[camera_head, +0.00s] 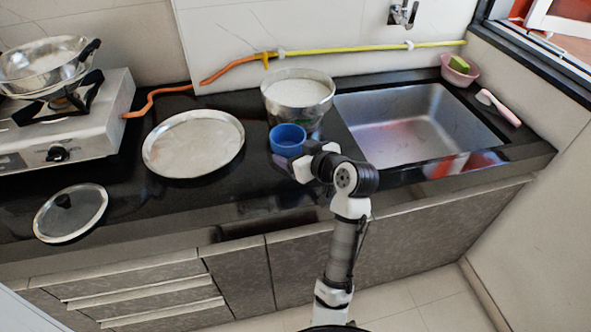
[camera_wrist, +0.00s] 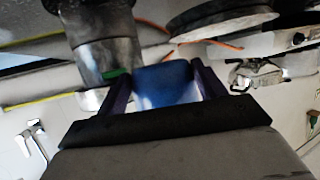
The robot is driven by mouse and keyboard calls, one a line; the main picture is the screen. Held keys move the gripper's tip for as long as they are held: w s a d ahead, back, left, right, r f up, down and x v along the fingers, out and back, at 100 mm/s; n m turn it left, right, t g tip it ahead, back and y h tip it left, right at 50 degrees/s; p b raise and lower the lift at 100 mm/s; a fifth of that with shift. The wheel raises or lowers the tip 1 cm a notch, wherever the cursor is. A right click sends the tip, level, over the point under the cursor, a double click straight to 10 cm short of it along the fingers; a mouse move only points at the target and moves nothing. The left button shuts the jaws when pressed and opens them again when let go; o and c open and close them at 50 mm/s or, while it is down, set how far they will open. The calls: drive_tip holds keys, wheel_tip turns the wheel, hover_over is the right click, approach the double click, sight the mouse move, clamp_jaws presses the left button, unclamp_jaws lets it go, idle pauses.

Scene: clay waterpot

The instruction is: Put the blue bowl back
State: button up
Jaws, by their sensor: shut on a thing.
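The blue bowl (camera_head: 287,138) is on the counter side just in front of the metal pot, left of the sink, in the head view. My gripper (camera_head: 303,160) reaches it from the front right, and the arm hides part of the view below it. In the wrist view the blue bowl (camera_wrist: 165,84) sits between the two fingers of my gripper (camera_wrist: 166,90), which are shut on it. I cannot tell whether the bowl touches the counter or is held a little above it.
A metal pot (camera_head: 298,92) stands close behind the bowl. A round metal plate (camera_head: 193,144) lies to the left, with a lid (camera_head: 71,213) and a stove (camera_head: 70,125) farther left. The sink (camera_head: 415,125) is to the right. Dark counter is clear in front of the plate.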

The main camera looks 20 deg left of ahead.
drive_tip(key=shift+f, duration=3.35)
drive_tip(key=shift+f, duration=0.2)
drive_tip(key=o, duration=1.1)
drive_tip(key=shift+c, duration=0.2)
drive_tip(key=shift+r, duration=0.1)
